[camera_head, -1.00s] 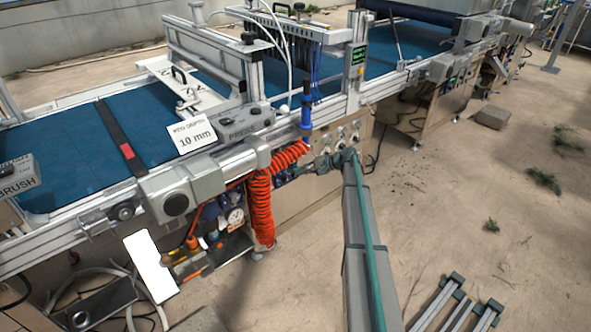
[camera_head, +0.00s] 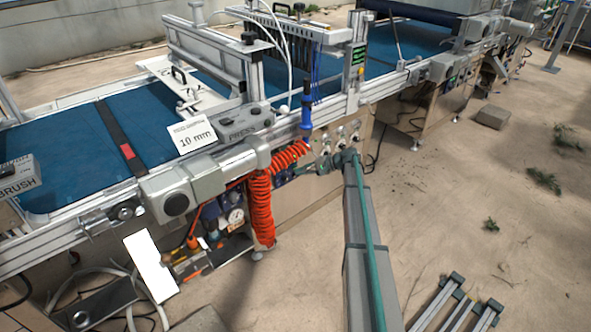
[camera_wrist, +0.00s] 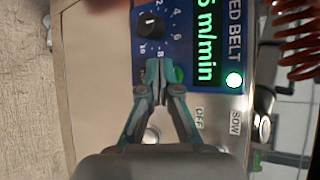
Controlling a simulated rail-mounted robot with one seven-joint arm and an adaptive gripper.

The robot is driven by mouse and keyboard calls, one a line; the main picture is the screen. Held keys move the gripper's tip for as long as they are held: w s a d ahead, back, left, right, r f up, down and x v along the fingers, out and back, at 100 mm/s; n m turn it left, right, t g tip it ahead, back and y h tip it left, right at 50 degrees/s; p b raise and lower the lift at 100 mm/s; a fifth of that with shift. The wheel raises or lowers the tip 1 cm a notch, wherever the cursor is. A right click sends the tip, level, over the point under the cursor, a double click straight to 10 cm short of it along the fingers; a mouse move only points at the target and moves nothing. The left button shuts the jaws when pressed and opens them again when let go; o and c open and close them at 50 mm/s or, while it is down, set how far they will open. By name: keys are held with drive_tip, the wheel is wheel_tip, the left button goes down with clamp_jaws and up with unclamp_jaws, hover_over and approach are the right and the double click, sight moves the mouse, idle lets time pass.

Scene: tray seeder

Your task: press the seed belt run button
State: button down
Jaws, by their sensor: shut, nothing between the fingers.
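The seed belt control panel (camera_wrist: 100,90) fills much of the wrist view, turned sideways. It has a blue label reading "ED BELT", a green "m/min" readout (camera_wrist: 206,45) and a black speed knob (camera_wrist: 151,25). A green button (camera_wrist: 179,75) shows partly behind my fingertips. My gripper (camera_wrist: 160,77) is shut and empty, its tips over the panel below the knob, at the green button. I cannot tell whether they touch it. In the head view my gripper (camera_head: 305,168) reaches the machine's front panel, where its tips are hard to make out.
A bright white round lamp or button (camera_wrist: 234,79) and a SOW/OFF label (camera_wrist: 235,122) lie right of the tips. An orange coiled hose (camera_head: 262,205) hangs left of my gripper. The blue belt (camera_head: 60,165) runs behind. Floor to the right is mostly open.

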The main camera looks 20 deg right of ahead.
drive_tip(key=shift+s, duration=0.2)
drive_tip(key=s, duration=0.1)
drive_tip(key=s+d, duration=0.1)
drive_tip(key=s, duration=0.1)
drive_tip(key=s+d, duration=0.1)
drive_tip(key=s, duration=0.1)
drive_tip(key=shift+s, duration=0.25)
idle(0.4)
idle(0.5)
